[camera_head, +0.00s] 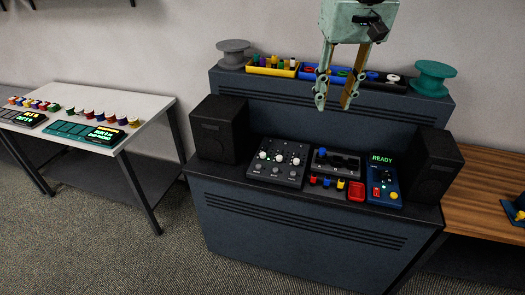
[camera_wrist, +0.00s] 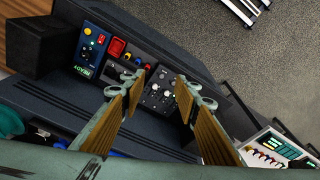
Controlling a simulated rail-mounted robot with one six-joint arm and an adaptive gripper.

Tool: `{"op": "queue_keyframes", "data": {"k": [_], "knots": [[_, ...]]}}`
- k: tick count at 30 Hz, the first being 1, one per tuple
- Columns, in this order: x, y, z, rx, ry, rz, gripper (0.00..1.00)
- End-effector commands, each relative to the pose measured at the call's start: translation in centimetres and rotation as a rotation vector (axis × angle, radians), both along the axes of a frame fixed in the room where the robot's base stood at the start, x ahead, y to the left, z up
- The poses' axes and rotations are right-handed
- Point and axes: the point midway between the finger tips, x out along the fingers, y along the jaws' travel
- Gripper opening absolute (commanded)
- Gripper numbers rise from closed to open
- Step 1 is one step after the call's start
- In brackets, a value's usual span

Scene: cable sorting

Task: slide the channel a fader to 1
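A dark mixer panel (camera_head: 278,160) with several pale fader caps (camera_head: 263,155) sits on the console between the speakers. Its caps stand at different heights; their labels and scale marks are too small to read. The mixer also shows in the wrist view (camera_wrist: 158,98), partly hidden by a fingertip. My gripper (camera_head: 334,102) hangs high above the console, in front of its upper shelf, with its fingers apart and nothing between them. In the wrist view my gripper (camera_wrist: 161,82) frames the mixer from a distance, touching nothing.
A grey box with blue parts (camera_head: 336,160), small coloured parts (camera_head: 327,182), a red block (camera_head: 356,191) and a blue READY unit (camera_head: 383,181) lie right of the mixer. Black speakers (camera_head: 218,129) (camera_head: 431,166) flank them. Spools and trays (camera_head: 272,67) line the upper shelf.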

Motion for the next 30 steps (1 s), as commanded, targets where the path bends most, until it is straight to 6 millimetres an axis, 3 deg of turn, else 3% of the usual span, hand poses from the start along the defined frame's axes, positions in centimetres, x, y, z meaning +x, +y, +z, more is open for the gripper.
{"op": "queue_keyframes", "data": {"k": [17,30], "knots": [[9.2,3.9,-3.7,-0.010,0.045,0.056,0.29],[15.5,7.2,-8.0,-0.018,0.078,0.100,0.29]]}}
